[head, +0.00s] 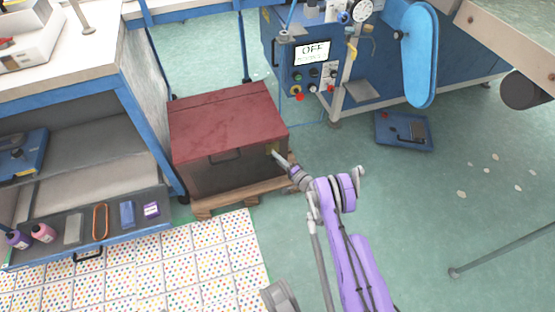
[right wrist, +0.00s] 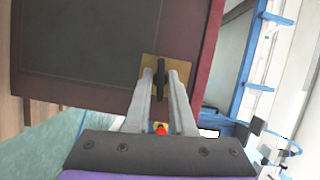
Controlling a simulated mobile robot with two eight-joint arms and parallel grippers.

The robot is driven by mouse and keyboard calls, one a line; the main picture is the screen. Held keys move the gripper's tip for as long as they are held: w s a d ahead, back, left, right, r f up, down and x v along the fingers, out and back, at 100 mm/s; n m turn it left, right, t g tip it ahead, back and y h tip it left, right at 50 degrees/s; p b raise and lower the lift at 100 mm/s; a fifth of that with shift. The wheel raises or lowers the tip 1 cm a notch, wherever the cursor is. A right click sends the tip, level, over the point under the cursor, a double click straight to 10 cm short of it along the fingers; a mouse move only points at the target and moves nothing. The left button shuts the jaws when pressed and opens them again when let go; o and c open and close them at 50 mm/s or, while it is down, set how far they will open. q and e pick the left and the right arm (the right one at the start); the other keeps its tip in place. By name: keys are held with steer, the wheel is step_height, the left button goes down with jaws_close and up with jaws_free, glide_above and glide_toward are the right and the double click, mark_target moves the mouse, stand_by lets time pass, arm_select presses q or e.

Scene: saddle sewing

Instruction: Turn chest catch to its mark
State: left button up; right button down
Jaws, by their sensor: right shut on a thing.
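The chest (head: 225,135) has a dark red lid and a dark front, and it stands on a wooden pallet. Its catch is a black bar (right wrist: 160,76) on a brass-coloured plate (right wrist: 149,71) near the lid edge in the right wrist view. The plate also shows small at the chest's right front in the head view (head: 272,149). My right gripper (right wrist: 164,74) is shut on the catch, one finger on each side of the bar. The bar lies along the fingers' direction in the picture. I cannot make out the mark on the plate. My left gripper is not in view.
The pallet (head: 245,199) sticks out below the chest. A workbench with an open drawer (head: 88,222) of small items stands at left. A blue machine (head: 310,75) with an OFF screen stands behind.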

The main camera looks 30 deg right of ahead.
steer(key=shift+w+m, duration=0.1)
steer(key=shift+m, duration=0.5)
steer(key=c, duration=1)
jaws_free()
steer(key=shift+o, duration=0.2)
steer(key=s+d+p, duration=0.1)
steer(key=s, duration=0.9)
steer(key=shift+s+d, duration=0.3)
steer(key=shift+s, duration=0.05)
